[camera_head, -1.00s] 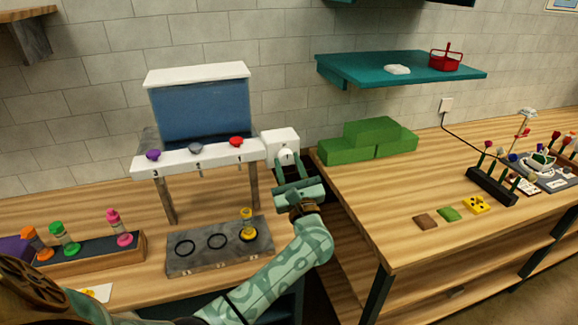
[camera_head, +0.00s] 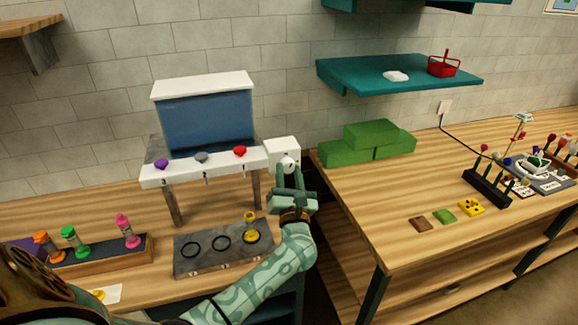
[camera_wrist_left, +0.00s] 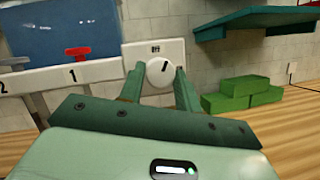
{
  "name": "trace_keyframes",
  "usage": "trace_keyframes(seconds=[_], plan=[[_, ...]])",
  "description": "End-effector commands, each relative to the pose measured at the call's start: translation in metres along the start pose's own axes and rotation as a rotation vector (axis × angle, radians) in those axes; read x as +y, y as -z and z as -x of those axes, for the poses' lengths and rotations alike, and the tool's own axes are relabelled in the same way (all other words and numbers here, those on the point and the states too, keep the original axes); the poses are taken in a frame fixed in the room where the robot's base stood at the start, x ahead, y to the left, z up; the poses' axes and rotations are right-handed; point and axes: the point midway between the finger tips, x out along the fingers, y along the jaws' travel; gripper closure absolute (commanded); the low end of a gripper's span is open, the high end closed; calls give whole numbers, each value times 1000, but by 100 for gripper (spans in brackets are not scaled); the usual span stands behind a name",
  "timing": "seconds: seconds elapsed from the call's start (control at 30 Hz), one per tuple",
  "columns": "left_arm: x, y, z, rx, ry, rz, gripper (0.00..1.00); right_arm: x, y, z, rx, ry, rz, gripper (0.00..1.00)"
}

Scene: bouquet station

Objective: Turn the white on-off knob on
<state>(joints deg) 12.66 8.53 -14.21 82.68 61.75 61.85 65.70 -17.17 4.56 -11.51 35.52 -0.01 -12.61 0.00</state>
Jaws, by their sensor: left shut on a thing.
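The white on-off knob (camera_head: 288,161) sits on a white square plate (camera_head: 282,148) at the right end of the dispenser stand. In the left wrist view the round knob (camera_wrist_left: 160,72) has a dark pointer mark leaning to the upper right, with small dark marks on the plate above it. My left gripper (camera_head: 289,173) reaches up to the knob, its green fingers on either side of it. In the left wrist view the fingers (camera_wrist_left: 160,80) close on the knob's sides. My right gripper does not show.
The stand (camera_head: 205,163) carries a blue tank and purple, grey and red knobs. Below is a grey slab (camera_head: 190,263) with rings and a yellow vial (camera_head: 251,230). Green blocks (camera_head: 340,152) sit on the right counter. A teal shelf (camera_head: 360,78) hangs above.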

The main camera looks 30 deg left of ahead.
Motion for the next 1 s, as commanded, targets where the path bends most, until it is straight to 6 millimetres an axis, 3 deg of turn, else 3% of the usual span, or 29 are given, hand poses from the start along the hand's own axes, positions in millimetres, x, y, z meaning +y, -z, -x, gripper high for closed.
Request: trace_keyframes(seconds=[0.03,1.0], plan=[[2,-5,-1,5,18,-40,90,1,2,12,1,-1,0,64],[7,-8,-2,68,344,-848,90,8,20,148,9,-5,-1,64]])
